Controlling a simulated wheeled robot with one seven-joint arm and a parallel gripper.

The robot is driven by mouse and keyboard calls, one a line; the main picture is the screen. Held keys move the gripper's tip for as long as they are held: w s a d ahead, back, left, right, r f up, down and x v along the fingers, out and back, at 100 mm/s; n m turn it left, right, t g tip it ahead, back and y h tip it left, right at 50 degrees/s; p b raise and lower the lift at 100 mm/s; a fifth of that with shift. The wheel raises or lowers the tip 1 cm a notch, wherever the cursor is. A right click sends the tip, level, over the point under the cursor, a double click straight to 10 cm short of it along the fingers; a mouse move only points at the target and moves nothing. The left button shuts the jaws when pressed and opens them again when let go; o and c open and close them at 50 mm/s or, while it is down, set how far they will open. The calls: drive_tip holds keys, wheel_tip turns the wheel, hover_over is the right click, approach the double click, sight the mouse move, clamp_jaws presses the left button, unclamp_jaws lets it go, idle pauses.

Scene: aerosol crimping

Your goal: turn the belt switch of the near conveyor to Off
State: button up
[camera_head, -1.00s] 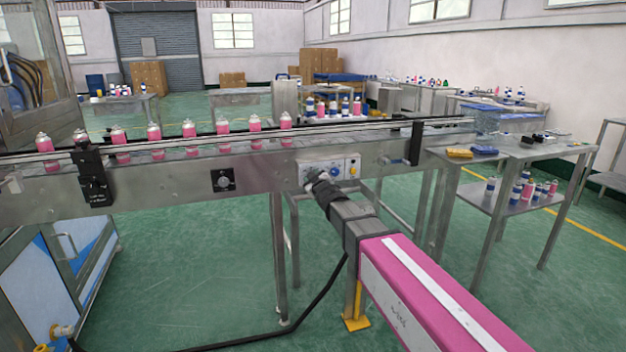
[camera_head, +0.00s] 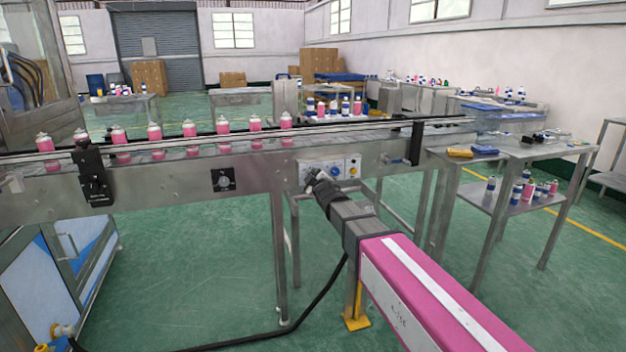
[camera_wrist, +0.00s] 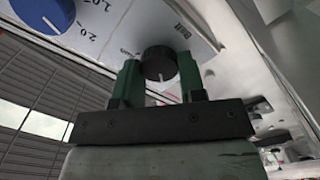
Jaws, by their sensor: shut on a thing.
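The belt switch, a small black knob (camera_wrist: 158,62) with a white pointer line, shows in the wrist view on a pale panel (camera_wrist: 125,32). A partly legible label is printed beside it. My gripper (camera_wrist: 159,76) is at the knob, its two green fingers closed on either side of it. In the head view my gripper (camera_head: 312,178) reaches the left part of the control panel (camera_head: 352,169) on the near conveyor (camera_head: 258,178) and hides the switch there. I cannot read which setting the pointer marks.
A larger blue dial (camera_wrist: 46,12) sits beside the switch; it also shows in the head view (camera_head: 335,171). Pink cans (camera_head: 189,129) stand in a row on the belt. A side table (camera_head: 520,150) stands right.

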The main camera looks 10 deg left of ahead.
drive_tip(key=o, duration=0.9)
drive_tip(key=v, duration=1)
drive_tip(key=shift+s+d, duration=0.15)
drive_tip(key=shift+s, duration=0.2)
